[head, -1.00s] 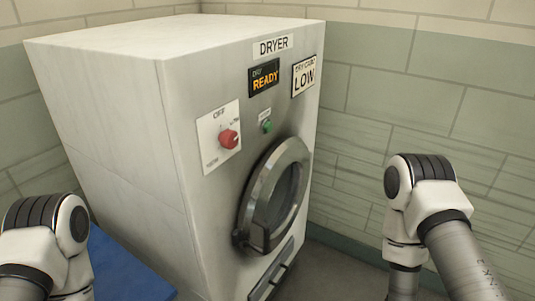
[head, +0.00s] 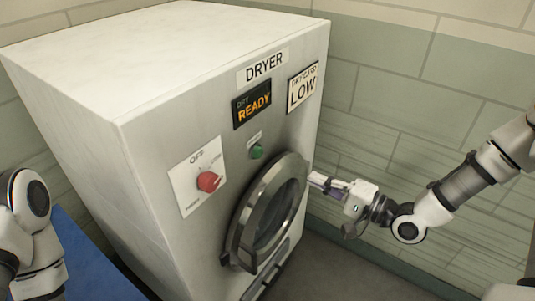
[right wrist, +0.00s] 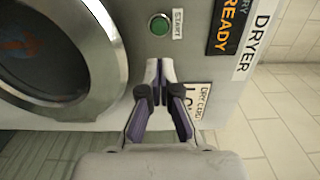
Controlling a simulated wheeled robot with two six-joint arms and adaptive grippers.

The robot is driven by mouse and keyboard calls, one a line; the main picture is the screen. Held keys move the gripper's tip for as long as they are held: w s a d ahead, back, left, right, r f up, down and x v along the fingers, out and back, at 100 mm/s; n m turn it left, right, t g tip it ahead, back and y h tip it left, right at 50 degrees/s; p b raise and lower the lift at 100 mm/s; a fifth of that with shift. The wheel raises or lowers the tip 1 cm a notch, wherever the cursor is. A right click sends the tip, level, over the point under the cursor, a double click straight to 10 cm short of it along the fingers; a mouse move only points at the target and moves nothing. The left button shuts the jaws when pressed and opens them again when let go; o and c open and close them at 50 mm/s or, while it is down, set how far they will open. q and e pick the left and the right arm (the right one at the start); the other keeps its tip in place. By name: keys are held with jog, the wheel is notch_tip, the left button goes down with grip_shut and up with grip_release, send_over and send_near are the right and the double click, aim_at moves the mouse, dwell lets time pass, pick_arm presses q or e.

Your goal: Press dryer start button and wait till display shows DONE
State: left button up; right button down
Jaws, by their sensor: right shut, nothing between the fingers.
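The white dryer (head: 80,125) has a dark display (head: 252,104) that reads READY in orange letters. The green start button (head: 256,151) sits below the display, above the round door. In the right wrist view the button (right wrist: 160,25) has a START label beside it. My right gripper (head: 318,181) is shut and empty, beside the right edge of the door. In the right wrist view the closed fingertips (right wrist: 159,64) point toward the dryer front, just below the button in the picture and apparently apart from it. Part of my left arm shows at the left edge; its gripper is out of view.
A red knob (head: 208,182) on a white OFF plate is left of the button. The round metal door (head: 243,225) is closed and bulges forward. A LOW sign (head: 302,90) is at upper right. A blue surface (head: 82,250) lies at lower left. A tiled wall (head: 400,90) stands at right.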

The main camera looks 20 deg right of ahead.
jog(key=p, duration=0.3)
send_near(260, 154)
jog(key=x, duration=0.7)
jog(key=shift+w+f, duration=0.15)
